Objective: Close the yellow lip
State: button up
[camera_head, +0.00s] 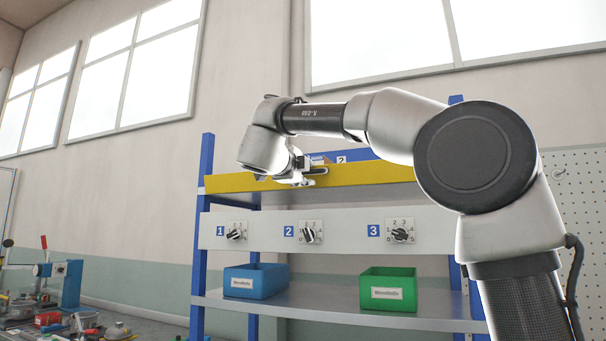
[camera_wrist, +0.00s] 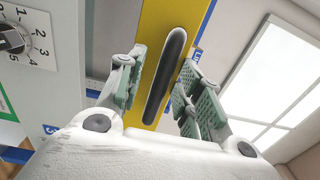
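The yellow lip (camera_head: 370,173) is a long yellow panel across the upper part of a blue-posted rack. In the wrist view the yellow lip (camera_wrist: 152,25) carries a long black handle (camera_wrist: 166,75). My gripper (camera_head: 303,178) is at the lip, left of its middle. In the wrist view my gripper (camera_wrist: 162,65) is open, with one green-padded finger on each side of the handle and gaps visible between. The handle is largely hidden behind the gripper in the head view. Contact between fingers and handle cannot be told.
A grey panel with several rotary knobs (camera_head: 311,232) runs below the lip. A blue bin (camera_head: 256,281) and a green bin (camera_head: 388,290) stand on the shelf (camera_head: 330,305) below. A cluttered workbench (camera_head: 60,325) is at far left. A pegboard (camera_head: 577,195) is at right.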

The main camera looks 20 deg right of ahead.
grip_shut()
jog(key=shift+w+d+r+g+y, duration=0.2)
jog(key=shift+r+g+y, duration=0.15)
jog(key=shift+g, duration=0.2)
jog(key=shift+w+d+r+g+y, duration=0.1)
jog(key=shift+w+r+g+y, duration=0.1)
jog(key=shift+g+y, duration=0.3)
grip_release()
jog(key=shift+s, duration=0.1)
jog(key=v, duration=1.2)
jog(key=shift+a, duration=0.1)
